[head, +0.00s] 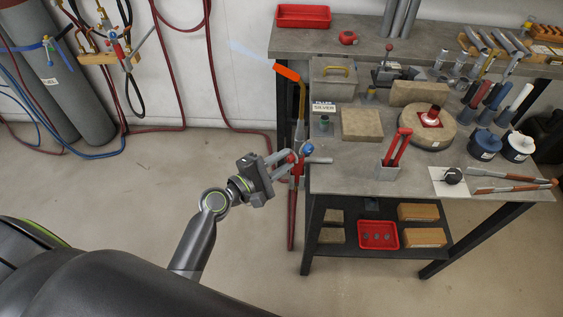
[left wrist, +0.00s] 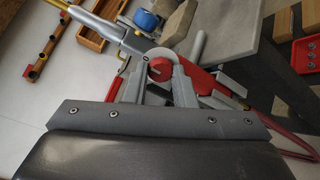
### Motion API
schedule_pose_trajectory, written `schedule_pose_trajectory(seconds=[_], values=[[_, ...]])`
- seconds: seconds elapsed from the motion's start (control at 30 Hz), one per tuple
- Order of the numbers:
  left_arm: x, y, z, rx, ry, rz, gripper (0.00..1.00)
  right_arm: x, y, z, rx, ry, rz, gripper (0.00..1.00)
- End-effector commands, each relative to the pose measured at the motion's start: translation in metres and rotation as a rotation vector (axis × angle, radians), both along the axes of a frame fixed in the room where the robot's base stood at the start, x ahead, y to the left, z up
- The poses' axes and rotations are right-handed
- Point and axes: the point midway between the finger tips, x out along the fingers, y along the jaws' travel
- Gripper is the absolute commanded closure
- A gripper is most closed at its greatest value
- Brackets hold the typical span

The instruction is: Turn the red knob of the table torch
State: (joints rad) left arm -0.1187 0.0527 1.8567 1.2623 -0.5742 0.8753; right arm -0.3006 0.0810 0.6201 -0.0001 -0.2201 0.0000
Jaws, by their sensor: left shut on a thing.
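The table torch (head: 301,138) stands at the left edge of the workbench, with a flame at the top of its bent tube in the head view. Its red knob (left wrist: 161,69) is at the middle of the left wrist view, and a blue knob (left wrist: 147,20) sits beyond it. My left gripper (head: 290,161) reaches the torch from the left, and its fingers are shut on the red knob, one on each side. The red knob is mostly covered by the fingers in the head view. My right gripper is in neither view.
The workbench (head: 343,187) holds a grey box (head: 331,80), bricks, a round stone with a red piece, a red tool stand (head: 396,150), blue and white pots and tongs. Red hoses hang below the torch. Gas cylinders (head: 60,80) stand at the far left. The floor left of the bench is clear.

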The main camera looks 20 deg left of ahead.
Motion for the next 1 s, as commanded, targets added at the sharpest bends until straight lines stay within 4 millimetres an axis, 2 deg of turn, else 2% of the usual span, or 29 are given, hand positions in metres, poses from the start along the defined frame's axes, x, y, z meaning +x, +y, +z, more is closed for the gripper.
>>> schedule_pose_trajectory(seconds=[0.4,0.43,0.57,1.0], values=[[0.0001,-0.0001,0.0001,0.004,-0.002,0.0,0.99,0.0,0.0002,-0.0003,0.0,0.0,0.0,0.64],[0.0001,-0.0001,0.0001,0.004,-0.002,0.0,0.72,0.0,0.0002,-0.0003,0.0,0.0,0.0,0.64],[0.0001,-0.0001,0.0001,0.004,-0.002,0.0,0.55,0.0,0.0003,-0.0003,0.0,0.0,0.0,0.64],[-0.0011,0.0008,-0.0003,0.003,-0.002,0.0,0.54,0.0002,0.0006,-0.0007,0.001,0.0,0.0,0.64]])
